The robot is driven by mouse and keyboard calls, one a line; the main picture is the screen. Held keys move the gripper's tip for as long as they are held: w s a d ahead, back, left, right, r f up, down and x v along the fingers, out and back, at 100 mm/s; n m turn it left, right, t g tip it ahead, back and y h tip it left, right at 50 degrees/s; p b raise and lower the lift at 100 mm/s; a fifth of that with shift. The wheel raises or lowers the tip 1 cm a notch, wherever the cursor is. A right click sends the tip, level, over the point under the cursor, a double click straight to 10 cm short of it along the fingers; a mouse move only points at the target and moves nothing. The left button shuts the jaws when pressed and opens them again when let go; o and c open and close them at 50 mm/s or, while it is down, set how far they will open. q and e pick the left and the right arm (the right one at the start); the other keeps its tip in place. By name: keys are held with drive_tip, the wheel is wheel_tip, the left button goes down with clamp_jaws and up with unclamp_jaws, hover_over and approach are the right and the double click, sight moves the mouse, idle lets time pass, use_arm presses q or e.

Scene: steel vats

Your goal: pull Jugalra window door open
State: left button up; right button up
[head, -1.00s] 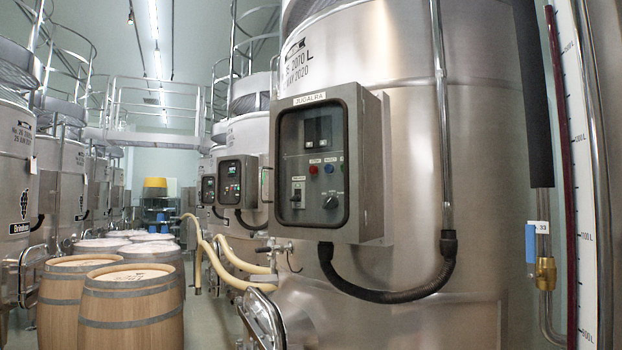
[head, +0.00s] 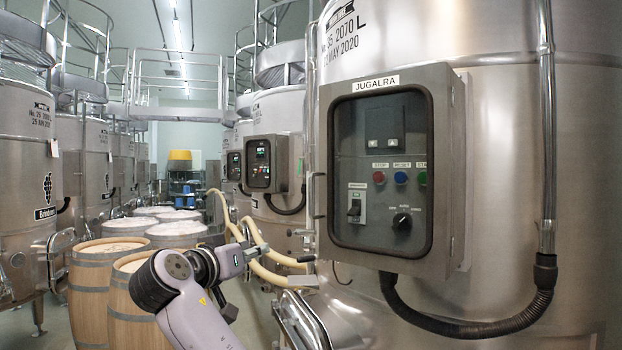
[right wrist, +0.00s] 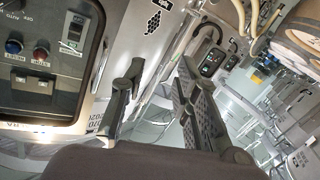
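The Jugalra window door (head: 350,140) is a dark grey framed pane on the front of a steel control box, under a JUGALRA label. It is shut, with switches and buttons showing behind the pane. A slim metal handle (head: 316,208) stands on its left edge. My right gripper (head: 281,257) is left of the box's lower left corner, below the handle and apparently apart from it. The right wrist view shows its two dark fingers (right wrist: 158,85) spread and empty, beside the upside-down door (right wrist: 45,105). My left gripper is in neither view.
The box sits on a large steel vat (head: 580,160). A black hose (head: 470,328) curves below it. Pale hoses (head: 262,245) and valves lie behind my arm. Wooden barrels (head: 90,275) stand at the left. A second control panel (head: 266,163) is farther back.

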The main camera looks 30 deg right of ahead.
drive_tip(key=s+r+m+g+h, duration=0.15)
drive_tip(key=s+r+m, duration=0.25)
drive_tip(key=s+r, duration=0.5)
drive_tip(key=p, duration=1)
approach(310, 193)
drive_tip(key=x, duration=1)
drive_tip(key=shift+w+d, duration=0.2)
drive_tip(key=shift+d, duration=0.05)
drive_tip(key=shift+c, duration=0.3)
clamp_jaws()
